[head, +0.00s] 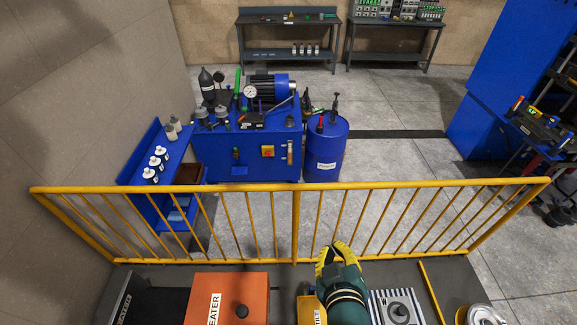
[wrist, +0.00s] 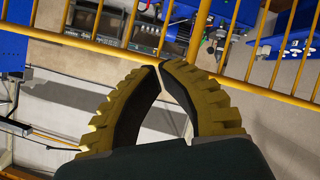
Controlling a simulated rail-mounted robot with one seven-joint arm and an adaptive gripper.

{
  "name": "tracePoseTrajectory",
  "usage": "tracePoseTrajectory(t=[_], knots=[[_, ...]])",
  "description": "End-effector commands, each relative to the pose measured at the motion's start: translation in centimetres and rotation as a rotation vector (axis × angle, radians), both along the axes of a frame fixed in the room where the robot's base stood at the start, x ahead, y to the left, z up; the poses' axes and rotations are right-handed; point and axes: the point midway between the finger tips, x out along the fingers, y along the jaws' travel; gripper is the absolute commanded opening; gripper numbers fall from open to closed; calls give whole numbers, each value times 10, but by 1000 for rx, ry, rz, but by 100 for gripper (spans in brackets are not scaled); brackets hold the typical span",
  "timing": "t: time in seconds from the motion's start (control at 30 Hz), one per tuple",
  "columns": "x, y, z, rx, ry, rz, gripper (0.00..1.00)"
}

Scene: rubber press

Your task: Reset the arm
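My gripper (head: 336,247) is at the lower middle of the head view, close to the yellow railing, with my green arm below it. In the wrist view, the two ribbed yellow fingers of my gripper (wrist: 160,66) curve inward and their dark tips come together. Nothing is held between them, and floor shows through the gap behind the tips.
The yellow railing (head: 297,225) crosses in front of my gripper. An orange box (head: 240,285) and a striped block (head: 396,308) flank my arm. Beyond stand a blue machine (head: 245,155), a blue drum (head: 325,152) and workbenches (head: 290,20). Floor is open right of the drum.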

Motion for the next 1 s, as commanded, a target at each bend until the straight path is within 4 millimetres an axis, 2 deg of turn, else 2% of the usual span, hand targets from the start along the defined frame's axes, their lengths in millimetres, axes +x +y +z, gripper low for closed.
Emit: tracePoseTrajectory(t=[0.03, 0.13, 0.17, 0.2, 0.3, 0.4, 0.5, 0.57, 1.0], knots=[[7, 7, 48, 39, -106, -8, 0], [7, 21, 132, 139, -303, -17, 0], [5, 25, 157, 171, -362, -16, 0], [-1, 31, 190, 217, -443, -12, 0], [-22, 44, 264, 334, -624, 13, 0], [-46, 54, 315, 432, -758, 45, 0], [-62, 58, 342, 491, -831, 67, 0], [-66, 59, 347, 508, -849, 73, 0], [-67, 59, 348, 511, -852, 74, 0]])
